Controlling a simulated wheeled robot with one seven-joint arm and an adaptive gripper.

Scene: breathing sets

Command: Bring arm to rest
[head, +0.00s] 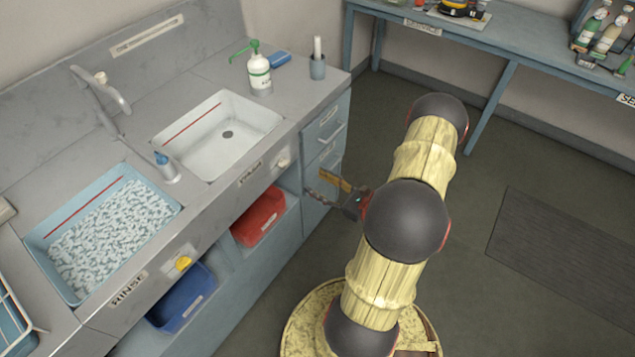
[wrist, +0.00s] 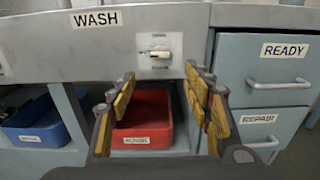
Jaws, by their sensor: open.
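My gripper (wrist: 160,112) is open in the wrist view, its yellow-padded fingers wide apart with nothing between them. It faces the front of the sink counter below the WASH label (wrist: 97,18). A red bin (wrist: 146,108) shows behind and between the fingers, on the shelf under the counter. In the head view my gripper (head: 333,187) is partly hidden by my arm and is beside the drawer cabinet, over the floor. My arm stands bent in the right middle of the head view.
The white wash basin (head: 262,112) is empty. The rinse basin (head: 165,205) holds foamy water. A blue bin (head: 182,298) sits on the lower shelf. A soap bottle (head: 260,73) stands on the counter. A blue table (head: 520,47) stands at the back right. The floor (head: 470,290) to the right is clear except for a mat (head: 570,250).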

